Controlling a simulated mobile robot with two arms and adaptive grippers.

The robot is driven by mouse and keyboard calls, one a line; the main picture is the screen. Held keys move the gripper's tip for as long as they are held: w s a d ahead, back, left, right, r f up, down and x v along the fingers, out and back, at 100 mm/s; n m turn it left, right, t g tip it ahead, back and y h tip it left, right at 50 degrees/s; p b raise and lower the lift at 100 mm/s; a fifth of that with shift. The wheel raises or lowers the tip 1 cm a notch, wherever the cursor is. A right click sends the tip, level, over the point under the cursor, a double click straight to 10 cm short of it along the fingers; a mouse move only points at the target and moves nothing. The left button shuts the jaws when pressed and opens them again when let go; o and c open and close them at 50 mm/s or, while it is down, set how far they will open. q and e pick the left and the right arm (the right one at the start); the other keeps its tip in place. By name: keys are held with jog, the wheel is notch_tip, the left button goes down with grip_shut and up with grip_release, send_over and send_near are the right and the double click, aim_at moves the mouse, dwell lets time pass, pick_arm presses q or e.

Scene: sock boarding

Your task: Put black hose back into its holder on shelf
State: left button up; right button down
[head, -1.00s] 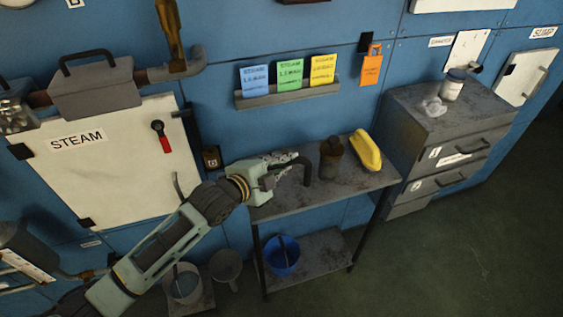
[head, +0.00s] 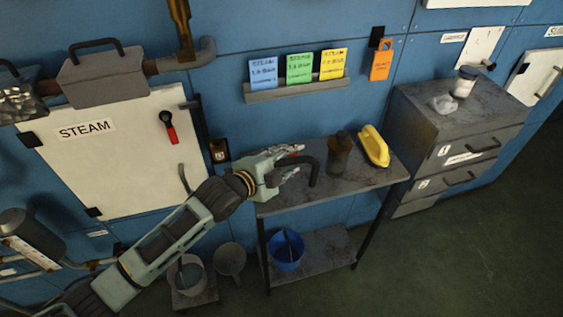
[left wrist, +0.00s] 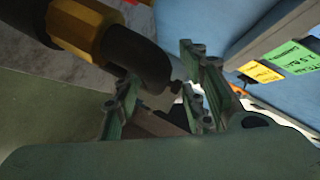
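The black hose (head: 313,170) is a dark hooked piece over the left part of the small grey shelf. In the left wrist view the hose (left wrist: 138,55) is large and close, with a gold collar at upper left. My left gripper (head: 288,163) is just left of the hose's bend, with its fingers spread. In the left wrist view my left gripper (left wrist: 160,105) has its fingers apart, with the hose's end close to their tips. I cannot tell whether they touch. I cannot make out the holder. My right gripper is not in view.
The shelf (head: 350,186) also holds a brown bottle (head: 339,152) and a yellow brush-like item (head: 375,147). A blue bucket (head: 288,252) is on the lower level. A grey drawer cabinet (head: 425,140) stands at right. The floor at lower right is clear.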

pick_arm(q)
jog(key=v, duration=1.2)
jog(key=shift+w, duration=0.1)
jog(key=s+a+f+n+g+y, duration=0.2)
jog(key=s+a+f+n+y, duration=0.15)
jog(key=s+f+n, duration=0.35)
jog(key=s+a+f+n+g+y, duration=0.25)
jog(key=s+a+n, duration=0.25)
jog(key=s, duration=0.4)
jog(key=s+a+f+n+g+y, duration=0.25)
jog(key=s+a+f+n, duration=0.3)
jog(key=s, duration=0.35)
notch_tip(320, 180, down, 27)
jog(key=s+g, duration=0.2)
jog(key=s+a+f+g+b, duration=0.1)
jog(key=s+a+f, duration=0.1)
jog(key=s+f, duration=1.4)
jog(key=shift+s+a, duration=0.25)
jog(key=shift+s, duration=0.35)
